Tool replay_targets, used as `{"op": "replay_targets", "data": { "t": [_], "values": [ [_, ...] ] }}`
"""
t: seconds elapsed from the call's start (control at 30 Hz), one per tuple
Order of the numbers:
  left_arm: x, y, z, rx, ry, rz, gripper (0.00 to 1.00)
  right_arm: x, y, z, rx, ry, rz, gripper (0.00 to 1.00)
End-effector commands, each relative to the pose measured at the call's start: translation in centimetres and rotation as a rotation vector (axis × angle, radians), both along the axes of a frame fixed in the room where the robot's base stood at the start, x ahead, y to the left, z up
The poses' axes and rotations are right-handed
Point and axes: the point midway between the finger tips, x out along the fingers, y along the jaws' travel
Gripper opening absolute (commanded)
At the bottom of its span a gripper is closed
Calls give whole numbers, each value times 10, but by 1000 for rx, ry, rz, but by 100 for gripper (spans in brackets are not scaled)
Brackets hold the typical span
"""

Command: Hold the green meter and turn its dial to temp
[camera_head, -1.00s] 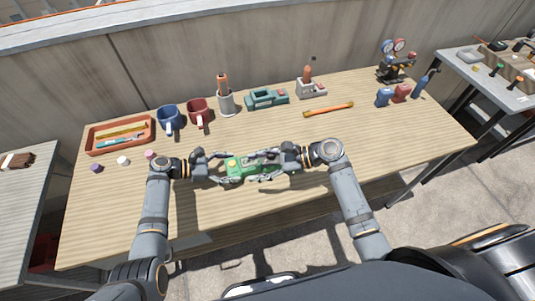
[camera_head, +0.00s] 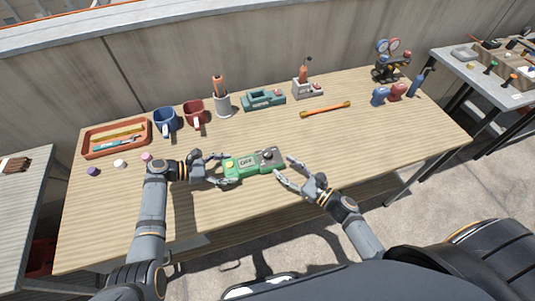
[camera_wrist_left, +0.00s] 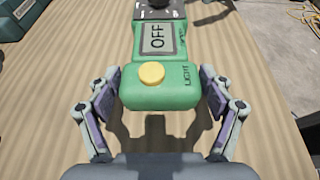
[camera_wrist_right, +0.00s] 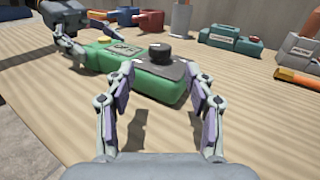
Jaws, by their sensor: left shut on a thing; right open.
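The green meter (camera_head: 248,165) lies on the workbench, its screen (camera_wrist_left: 158,38) reading OFF. Its yellow light button (camera_wrist_left: 151,74) is at the end held by my left gripper (camera_head: 226,168). The left fingers are on both sides of that end and shut on it. The black dial (camera_wrist_right: 159,53) is on the grey plate at the meter's other end; which mark its pointer faces is too small to tell. My right gripper (camera_head: 283,169) is open and empty, just off the dial end, its fingers pointing toward it in the right wrist view.
Behind the meter stand a blue mug (camera_head: 165,121), a red mug (camera_head: 194,112), a grey holder (camera_head: 223,105) and a teal device (camera_head: 263,98). An orange tray (camera_head: 88,145) is at the left. The bench right of the meter is clear up to an orange-ended tool (camera_head: 325,109).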

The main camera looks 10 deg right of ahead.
Motion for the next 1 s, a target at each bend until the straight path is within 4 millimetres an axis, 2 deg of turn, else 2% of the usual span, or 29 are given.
{"op": "replay_targets", "data": {
  "t": [0.1, 0.33, 0.5, 0.73, 0.77, 1.0],
  "values": [
    [0, 0, 0, -1, -1, 0, 29, 25, 17, 2, 5, -4, -1, 55],
    [0, 0, 0, -1, -1, 0, 29, 59, 40, 1, 3, -2, 0, 55],
    [0, 0, 0, -1, -1, 0, 29, 69, 48, 1, 1, 0, 1, 55],
    [0, 0, 0, -1, 0, 0, 29, 69, 48, 0, 1, 1, 1, 55],
    [0, 0, 0, -1, 0, 1, 29, 69, 48, 0, 1, 1, 1, 53],
    [0, 0, 0, 0, 0, 1, 29, 69, 48, 0, 1, 1, 1, 21]
  ]
}}
